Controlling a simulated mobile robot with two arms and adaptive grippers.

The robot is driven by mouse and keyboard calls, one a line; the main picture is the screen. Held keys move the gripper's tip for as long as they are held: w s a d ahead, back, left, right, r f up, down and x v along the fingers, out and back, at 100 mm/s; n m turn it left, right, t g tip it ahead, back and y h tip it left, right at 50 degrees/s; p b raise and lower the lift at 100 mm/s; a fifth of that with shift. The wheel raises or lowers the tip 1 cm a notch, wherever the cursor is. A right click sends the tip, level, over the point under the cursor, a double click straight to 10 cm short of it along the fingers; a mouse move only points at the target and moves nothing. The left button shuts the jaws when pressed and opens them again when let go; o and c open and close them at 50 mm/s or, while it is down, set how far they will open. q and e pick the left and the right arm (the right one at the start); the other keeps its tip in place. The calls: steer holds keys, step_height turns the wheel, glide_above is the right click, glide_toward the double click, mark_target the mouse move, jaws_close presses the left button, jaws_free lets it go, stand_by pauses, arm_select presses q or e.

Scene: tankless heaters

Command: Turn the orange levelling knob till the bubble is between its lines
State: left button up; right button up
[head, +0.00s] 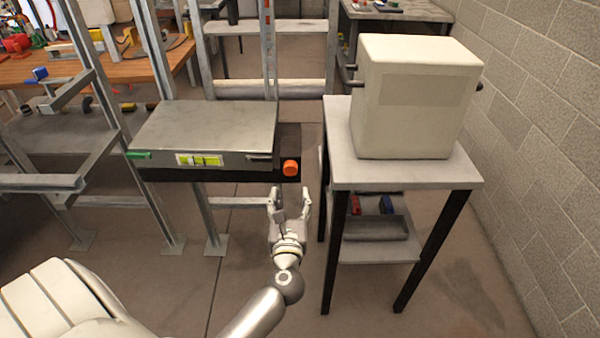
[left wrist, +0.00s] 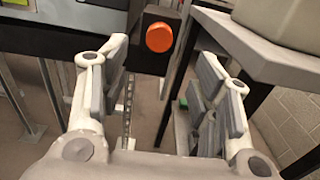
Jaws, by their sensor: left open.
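The orange levelling knob (head: 291,168) sits at the right front corner of a grey metal plate unit (head: 205,128). The bubble level (head: 200,159), a yellow-green vial with dark lines, is on the unit's front face; the bubble's exact place is too small to tell. My left gripper (head: 290,192) is just below and in front of the knob, open and empty. In the left wrist view the knob (left wrist: 160,37) shows ahead, beyond and above the space between the open fingers (left wrist: 168,80), not touched. My right gripper is not in view.
A grey side table (head: 340,172) with a cream box (head: 415,95) stands close right of my left gripper. Its lower shelf holds a tray (head: 375,228) and small red and blue items. Metal frame posts (head: 95,80) stand left. A wooden bench (head: 70,70) is behind.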

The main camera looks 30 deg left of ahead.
mark_target(290, 171)
arm_select(q)
steer(key=x, duration=0.9)
steer(key=shift+w+a+p, duration=0.2)
steer(key=shift+w+p, duration=0.1)
steer(key=shift+p, duration=0.05)
steer(key=c, duration=1)
